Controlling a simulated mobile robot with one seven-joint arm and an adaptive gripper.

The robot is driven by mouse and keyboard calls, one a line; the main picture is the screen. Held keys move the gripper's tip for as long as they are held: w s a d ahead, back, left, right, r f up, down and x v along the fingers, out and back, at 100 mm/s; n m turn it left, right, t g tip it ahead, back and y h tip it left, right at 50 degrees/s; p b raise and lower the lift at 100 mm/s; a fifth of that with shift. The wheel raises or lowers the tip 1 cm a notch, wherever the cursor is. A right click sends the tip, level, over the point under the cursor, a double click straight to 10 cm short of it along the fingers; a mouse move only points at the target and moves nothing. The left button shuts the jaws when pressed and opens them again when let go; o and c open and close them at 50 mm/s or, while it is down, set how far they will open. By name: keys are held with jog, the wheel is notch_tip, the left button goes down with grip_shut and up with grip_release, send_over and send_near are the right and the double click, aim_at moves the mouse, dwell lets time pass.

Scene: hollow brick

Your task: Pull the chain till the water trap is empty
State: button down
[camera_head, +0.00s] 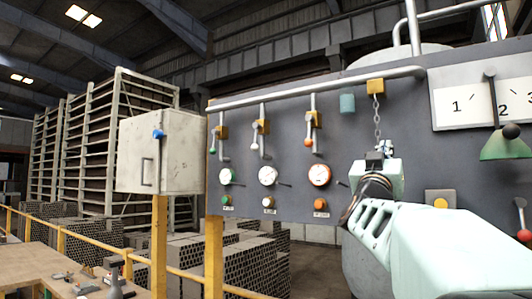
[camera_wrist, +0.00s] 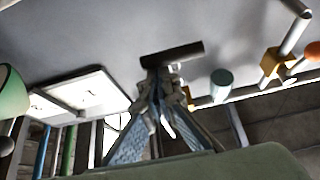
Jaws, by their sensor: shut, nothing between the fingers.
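The chain (camera_head: 377,118) hangs from a yellow block (camera_head: 375,87) on the grey panel. My gripper (camera_head: 384,150) is at the chain's lower end in the head view. In the wrist view my gripper (camera_wrist: 165,75) has its fingers shut, with nothing seen held between them. A dark bar (camera_wrist: 172,54) lies across just beyond the fingertips; whether they touch it I cannot tell. A small teal cylinder (camera_head: 347,103), perhaps the water trap, is left of the yellow block; it also shows in the wrist view (camera_wrist: 221,85). Its water level cannot be seen.
Three levers (camera_head: 262,127) and round gauges (camera_head: 268,175) are on the panel to the left. A green lamp shade (camera_head: 505,143) and a numbered white board (camera_head: 485,95) are at right. A yellow railing (camera_head: 213,255) and a wooden table (camera_head: 50,270) stand at lower left.

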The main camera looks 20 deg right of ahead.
jog(key=shift+f, duration=0.15)
notch_tip(320, 180, down, 4)
jog(key=b, duration=0.4)
jog(key=shift+f, duration=0.35)
dwell(1.1)
